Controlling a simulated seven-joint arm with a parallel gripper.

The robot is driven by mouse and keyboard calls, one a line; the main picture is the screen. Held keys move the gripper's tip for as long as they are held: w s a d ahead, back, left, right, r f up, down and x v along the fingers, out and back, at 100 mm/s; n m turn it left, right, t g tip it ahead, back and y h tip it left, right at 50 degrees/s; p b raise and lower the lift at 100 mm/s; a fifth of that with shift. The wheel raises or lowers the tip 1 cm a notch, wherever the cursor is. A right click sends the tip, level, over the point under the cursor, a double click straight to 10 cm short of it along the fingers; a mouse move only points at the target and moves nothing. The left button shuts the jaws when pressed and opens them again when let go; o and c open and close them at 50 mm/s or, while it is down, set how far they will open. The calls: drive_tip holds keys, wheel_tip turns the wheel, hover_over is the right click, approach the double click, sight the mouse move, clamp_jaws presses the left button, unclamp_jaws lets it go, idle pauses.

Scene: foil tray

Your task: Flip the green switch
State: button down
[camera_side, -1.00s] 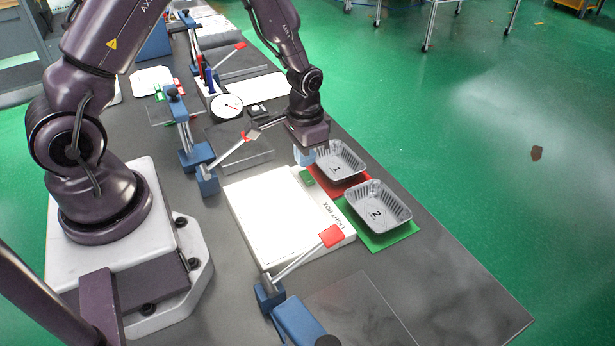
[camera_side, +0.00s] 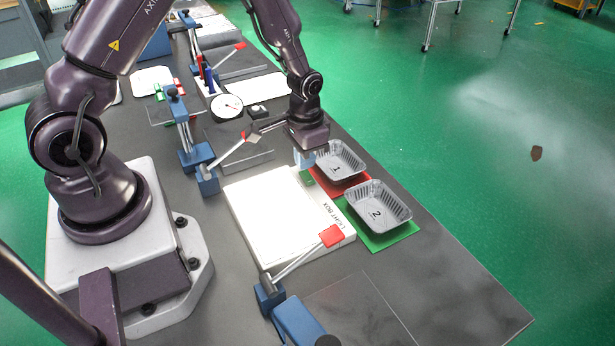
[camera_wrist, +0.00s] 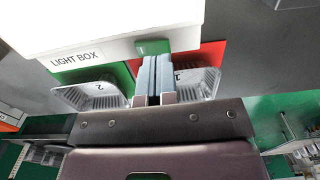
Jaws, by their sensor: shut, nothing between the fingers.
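The green switch (camera_side: 307,177) sits on the edge of the white light box (camera_side: 270,215), near its far right corner. In the wrist view the green switch (camera_wrist: 153,47) shows just beyond my fingertips. My gripper (camera_side: 305,163) is shut and empty, pointing down at the switch and partly covering it in the side view. In the wrist view the blue-grey fingers (camera_wrist: 154,60) are side by side and overlap the switch's lower edge. I cannot tell whether they touch it.
Foil tray 1 (camera_side: 341,148) on a red mat (camera_side: 350,190) stands close beside my gripper. Foil tray 2 (camera_side: 402,196) sits on a green mat (camera_side: 393,240). Blue clamp stands with arms (camera_side: 207,178) and a dial gauge (camera_side: 227,107) stand nearby.

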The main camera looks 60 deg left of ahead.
sight(305, 174)
drive_tip(key=shift+f, duration=1.2)
idle(0.4)
drive_tip(key=shift+r, duration=3.55)
drive_tip(key=shift+s+d+f+g, duration=0.15)
drive_tip(key=shift+s+g, duration=0.35)
drive_tip(key=shift+s, duration=0.55)
drive_tip(key=s+d+r+t, duration=0.3)
drive_tip(key=s+r, duration=0.4)
drive_tip(key=r, duration=0.5)
drive_tip(key=s+d+r+t, duration=0.3)
drive_tip(key=s+r, duration=0.3)
drive_tip(key=r, duration=0.6)
drive_tip(key=shift+s+r+t, duration=0.3)
drive_tip(key=shift+s, duration=0.05)
